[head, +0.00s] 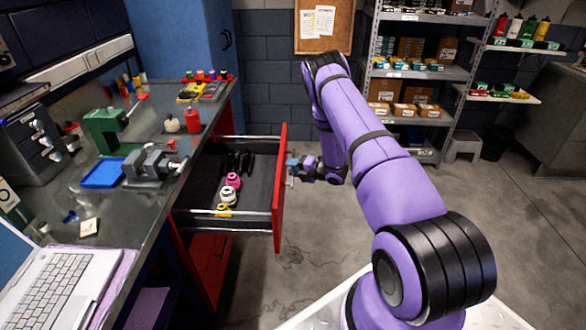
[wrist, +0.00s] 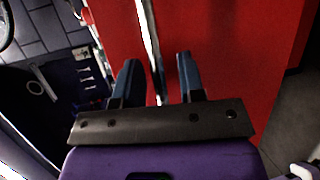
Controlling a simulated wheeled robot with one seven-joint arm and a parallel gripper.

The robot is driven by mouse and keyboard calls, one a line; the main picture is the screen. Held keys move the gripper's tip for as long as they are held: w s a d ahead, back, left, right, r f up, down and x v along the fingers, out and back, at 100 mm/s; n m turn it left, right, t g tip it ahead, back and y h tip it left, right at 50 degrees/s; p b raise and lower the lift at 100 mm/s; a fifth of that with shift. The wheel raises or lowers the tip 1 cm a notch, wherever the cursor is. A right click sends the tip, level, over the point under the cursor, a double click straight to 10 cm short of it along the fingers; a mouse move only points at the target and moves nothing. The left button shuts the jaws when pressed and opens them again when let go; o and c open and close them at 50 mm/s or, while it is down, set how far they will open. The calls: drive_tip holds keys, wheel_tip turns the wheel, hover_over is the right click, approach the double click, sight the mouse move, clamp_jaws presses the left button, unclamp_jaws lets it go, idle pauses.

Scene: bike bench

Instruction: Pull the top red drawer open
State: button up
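The top red drawer stands pulled well out from under the bench in the head view; its red front panel (head: 279,200) faces right. Its dark inside holds a pink ring (head: 233,180), a white roll (head: 227,196), a yellow item and black tools. My gripper (head: 292,167) is at the outer face of that panel, level with its upper half. In the wrist view, the red panel (wrist: 235,60) fills much of the picture. A silver bar handle (wrist: 150,40) runs between my two blue fingers (wrist: 158,80), with gaps visible beside it. Whether a finger touches it is unclear.
The workbench (head: 150,215) on the left bears a vise (head: 150,167), a blue tray (head: 102,173) and a laptop (head: 60,290). Lower red drawer fronts (head: 210,265) sit beneath the open drawer.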

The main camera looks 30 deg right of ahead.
drive_tip(key=v, duration=1)
drive_tip(key=shift+s+d, duration=0.2)
drive_tip(key=shift+s, duration=0.1)
drive_tip(key=shift+r, duration=0.1)
